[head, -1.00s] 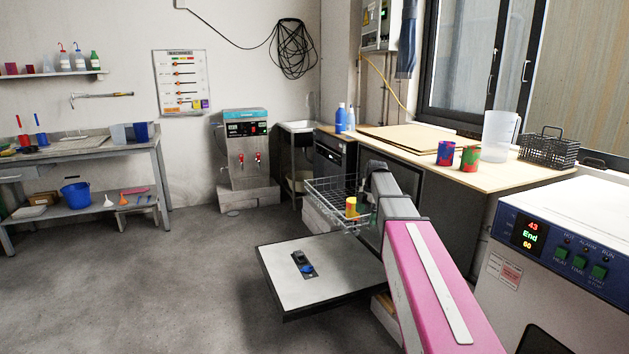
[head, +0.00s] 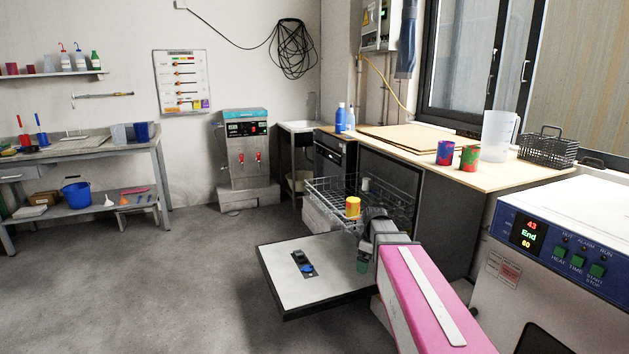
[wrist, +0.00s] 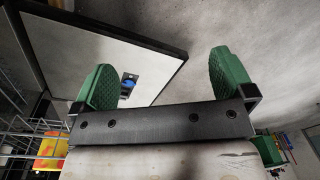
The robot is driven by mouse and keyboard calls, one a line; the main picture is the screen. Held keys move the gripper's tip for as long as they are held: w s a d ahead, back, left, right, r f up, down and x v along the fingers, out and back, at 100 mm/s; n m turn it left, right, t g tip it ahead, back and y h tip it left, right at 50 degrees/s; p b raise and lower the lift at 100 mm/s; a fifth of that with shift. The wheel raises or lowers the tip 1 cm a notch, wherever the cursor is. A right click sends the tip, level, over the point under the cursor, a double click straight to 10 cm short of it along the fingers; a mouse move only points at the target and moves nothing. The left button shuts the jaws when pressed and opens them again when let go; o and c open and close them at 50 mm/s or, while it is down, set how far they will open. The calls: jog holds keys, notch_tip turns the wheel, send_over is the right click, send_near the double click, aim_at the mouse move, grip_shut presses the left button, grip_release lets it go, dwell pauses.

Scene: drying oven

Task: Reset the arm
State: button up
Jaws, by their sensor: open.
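My gripper (wrist: 165,80) shows in the wrist view with its two green fingers wide apart and nothing between them. In the head view my gripper (head: 362,262) is partly hidden by my pink arm, above the right side of the open door panel (head: 325,295). The panel has a dark latch with a blue part near its middle. A wire rack (head: 325,187) is pulled out over the panel and holds a yellow and red cup (head: 353,206) and a pale cup (head: 366,184). The yellow and red cup also shows at the left of the wrist view (wrist: 50,150).
A wooden counter (head: 400,139) behind carries two painted cups, a clear jug (head: 498,135) and a dark wire basket (head: 547,149). A white oven (head: 575,230) with a lit display stands at the right. The floor at the left is clear.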

jog(key=s+f+m, duration=0.4)
jog(key=s+m, duration=0.1)
jog(key=s, duration=0.2)
jog(key=s+f+m, duration=0.4)
jog(key=s+m, duration=0.2)
jog(key=s, duration=0.2)
jog(key=shift+a+f+h, duration=0.15)
jog(key=shift+h, duration=0.25)
